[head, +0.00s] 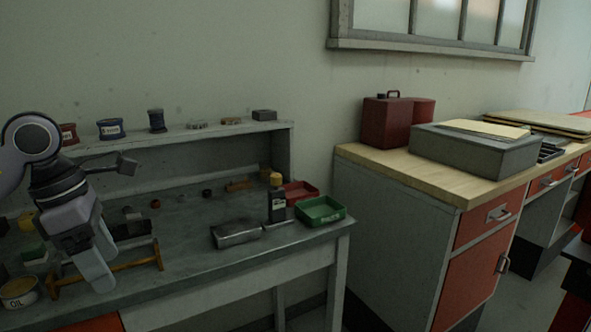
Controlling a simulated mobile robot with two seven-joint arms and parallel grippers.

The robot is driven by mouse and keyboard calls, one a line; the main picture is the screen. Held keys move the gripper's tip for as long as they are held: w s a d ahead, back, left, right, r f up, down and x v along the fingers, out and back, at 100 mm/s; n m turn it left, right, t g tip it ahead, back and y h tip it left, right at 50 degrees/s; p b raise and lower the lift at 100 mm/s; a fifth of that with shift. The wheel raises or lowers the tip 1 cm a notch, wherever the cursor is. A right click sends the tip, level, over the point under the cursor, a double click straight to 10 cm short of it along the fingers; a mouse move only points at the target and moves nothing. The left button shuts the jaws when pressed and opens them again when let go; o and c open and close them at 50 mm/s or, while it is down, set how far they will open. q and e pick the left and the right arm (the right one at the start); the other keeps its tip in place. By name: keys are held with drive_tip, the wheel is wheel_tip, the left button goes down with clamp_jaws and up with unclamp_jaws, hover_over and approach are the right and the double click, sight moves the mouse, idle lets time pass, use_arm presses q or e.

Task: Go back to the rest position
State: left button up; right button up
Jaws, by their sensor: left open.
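My left gripper (93,262) comes in from the left and hangs over the left part of the grey workbench (180,283). Its fingers point down and are open, with nothing seen between them. It is in front of a small brown-yellow frame (135,265) on the bench; I cannot tell whether they touch. My right gripper is not in view. No gate valve can be clearly made out.
The bench holds an oil tin (19,292), a metal block (235,233), a dark bottle (277,200), a green tray (320,210) and a red tray (298,192). A shelf (180,135) stands behind. A wooden-topped cabinet (400,220) stands to the right.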

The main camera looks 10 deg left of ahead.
use_arm(q)
drive_tip(key=d+f+n+t+h+p, duration=0.25)
drive_tip(key=d+n+h, duration=0.65)
drive_tip(key=d+h, duration=1.2)
wheel_tip(320, 180, down, 12)
drive_tip(key=w+a+n+t+y+p, duration=0.1)
drive_tip(key=n+t+y, duration=0.6)
drive_tip(key=n, duration=0.5)
drive_tip(key=w+a+f+n+t+y, duration=0.1)
drive_tip(key=a+n+t+y, duration=0.1)
drive_tip(key=n+t+y, duration=0.75)
drive_tip(key=s+a+f+n+g+y, duration=0.1)
drive_tip(key=s+f+n+g, duration=0.3)
drive_tip(key=f, duration=0.5)
drive_tip(key=s+a+f+n+g+y+p, duration=0.1)
drive_tip(key=s+a+f+n+g+y, duration=0.1)
drive_tip(key=s+f+n+g, duration=0.3)
drive_tip(key=s+f+n+y, duration=0.1)
drive_tip(key=s+f+n, duration=0.3)
drive_tip(key=s, duration=0.1)
drive_tip(key=shift+g, duration=0.3)
drive_tip(key=shift+a+y, duration=0.1)
drive_tip(key=shift+y, duration=0.15)
drive_tip(key=c, duration=0.6)
drive_tip(key=shift+a+n, duration=0.1)
drive_tip(key=shift+n, duration=0.15)
